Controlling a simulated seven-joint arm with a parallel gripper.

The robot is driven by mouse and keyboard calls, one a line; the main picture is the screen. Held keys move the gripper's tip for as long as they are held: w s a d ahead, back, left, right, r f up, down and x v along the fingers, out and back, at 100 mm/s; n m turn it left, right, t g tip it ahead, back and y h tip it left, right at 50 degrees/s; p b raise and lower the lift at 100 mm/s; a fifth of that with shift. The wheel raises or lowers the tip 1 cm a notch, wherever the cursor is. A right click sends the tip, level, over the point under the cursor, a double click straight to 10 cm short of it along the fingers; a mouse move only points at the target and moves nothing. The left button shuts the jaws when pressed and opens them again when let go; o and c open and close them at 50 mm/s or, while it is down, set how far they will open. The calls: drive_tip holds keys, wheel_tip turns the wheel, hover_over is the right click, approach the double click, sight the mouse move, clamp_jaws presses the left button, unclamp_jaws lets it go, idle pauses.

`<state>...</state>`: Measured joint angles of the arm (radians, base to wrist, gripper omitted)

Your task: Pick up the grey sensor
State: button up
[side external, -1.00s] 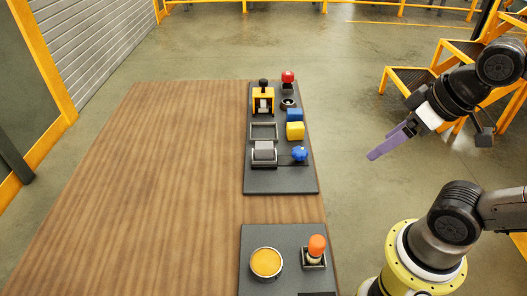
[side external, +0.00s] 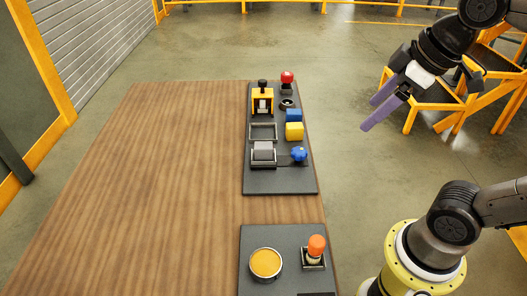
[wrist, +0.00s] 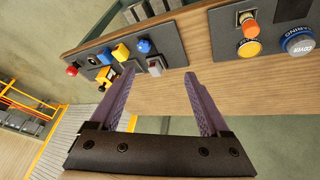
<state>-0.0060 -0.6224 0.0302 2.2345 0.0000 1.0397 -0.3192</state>
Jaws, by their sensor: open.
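The grey sensor is most likely the grey block (side external: 264,150) in a dark metal holder near the front of the far dark panel (side external: 280,184). It also shows in the wrist view as a small grey block (wrist: 154,66), between the fingertips in the picture but well beyond them. My gripper (side external: 369,112) is open and empty, in the air to the right of the table, clear of the panel. In the wrist view its two purple fingers (wrist: 158,74) are spread apart with nothing between them.
Beside the grey block are a blue knob (side external: 299,154), an empty frame (side external: 263,132), yellow (side external: 295,131) and blue (side external: 294,115) blocks, a yellow fixture (side external: 262,99) and a red knob (side external: 287,76). A nearer panel has an orange button (side external: 316,245). The wooden tabletop's left (side external: 160,190) is bare.

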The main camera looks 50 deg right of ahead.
drive_tip(key=w+r+n+g, duration=0.1)
drive_tip(key=w+r+n, duration=0.2)
drive_tip(key=w, duration=0.7)
drive_tip(key=n+g, duration=0.2)
drive_tip(key=g, duration=0.2)
hover_over(263, 145)
wheel_tip(263, 145, down, 19)
drive_tip(key=shift+s, duration=0.15)
drive_tip(key=shift+f, duration=3.05)
clamp_jaws()
